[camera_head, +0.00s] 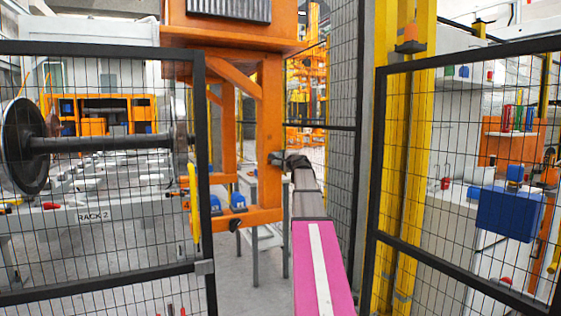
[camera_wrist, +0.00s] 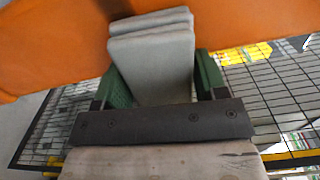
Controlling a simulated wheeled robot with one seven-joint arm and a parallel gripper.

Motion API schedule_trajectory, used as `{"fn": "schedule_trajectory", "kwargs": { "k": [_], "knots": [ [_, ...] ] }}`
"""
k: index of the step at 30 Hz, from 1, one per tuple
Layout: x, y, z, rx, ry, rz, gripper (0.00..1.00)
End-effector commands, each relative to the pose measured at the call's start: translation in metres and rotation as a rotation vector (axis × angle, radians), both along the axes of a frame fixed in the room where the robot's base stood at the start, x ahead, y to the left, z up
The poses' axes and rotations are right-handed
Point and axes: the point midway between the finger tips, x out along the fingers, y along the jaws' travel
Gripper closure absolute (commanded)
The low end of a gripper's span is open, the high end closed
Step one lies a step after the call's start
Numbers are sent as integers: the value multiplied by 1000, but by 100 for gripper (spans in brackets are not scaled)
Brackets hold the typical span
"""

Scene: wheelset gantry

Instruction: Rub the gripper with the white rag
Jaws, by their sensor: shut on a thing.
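My gripper (camera_wrist: 161,78) has green fingers, shut on the white rag (camera_wrist: 152,48), which looks like a folded, light grey pad in the wrist view. The rag's far end overlaps a broad orange surface (camera_wrist: 250,28); I cannot tell whether it touches. In the head view my arm reaches forward through the fence opening, and my gripper (camera_head: 285,160) is small and dark beside the orange gantry post (camera_head: 268,125). The rag is hard to make out there. I cannot tell which orange part is the gripper named in the task.
Black mesh fence panels stand left (camera_head: 100,262) and right (camera_head: 470,262) of my arm. Yellow posts (camera_head: 405,170) rise on the right. A wheelset (camera_head: 100,143) rests behind the left fence. A blue box (camera_head: 508,213) hangs on the right fence.

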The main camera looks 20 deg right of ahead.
Motion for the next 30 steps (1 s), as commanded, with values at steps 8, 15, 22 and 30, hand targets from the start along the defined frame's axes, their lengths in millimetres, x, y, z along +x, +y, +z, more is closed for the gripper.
{"fn": "schedule_trajectory", "kwargs": {
  "k": [8, 15, 22, 30],
  "knots": [
    [1, 0, 15, 0, -3, -1, 53],
    [-1, 0, 28, 0, -2, -1, 53],
    [-1, 10, 28, 0, -1, 0, 53],
    [0, 31, 28, 0, -1, 0, 53]
  ]
}}
